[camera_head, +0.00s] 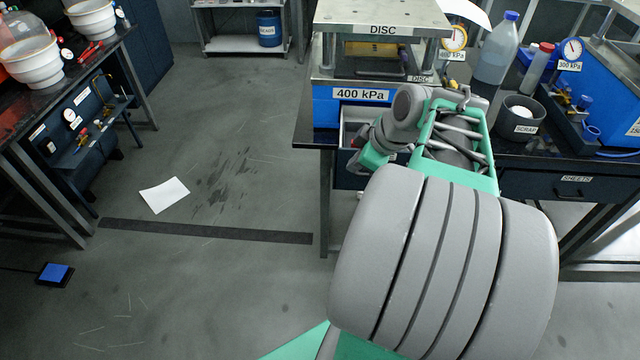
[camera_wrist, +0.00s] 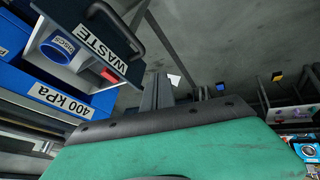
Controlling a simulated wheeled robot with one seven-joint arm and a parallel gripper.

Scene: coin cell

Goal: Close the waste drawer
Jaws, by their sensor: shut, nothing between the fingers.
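The waste drawer stands open under the blue 400 kPa press. In the wrist view its dark front (camera_wrist: 97,38) carries a WASTE label and a bar handle. A blue DISCS cup (camera_wrist: 58,48) and a small red piece (camera_wrist: 110,75) are inside. In the head view, part of the open drawer (camera_head: 352,114) shows below the press, with much of it behind my arm. My gripper (camera_head: 358,158) is shut and empty, beside the drawer in the head view; I cannot tell whether it touches the front.
The press (camera_head: 330,108) sits on the dark workbench. A bottle (camera_head: 497,50), a scrap cup (camera_head: 520,115) and another gauge unit (camera_head: 600,80) stand to the right. A sheets drawer (camera_head: 573,188) is at the bench front. The floor to the left is open, with a white paper (camera_head: 164,195).

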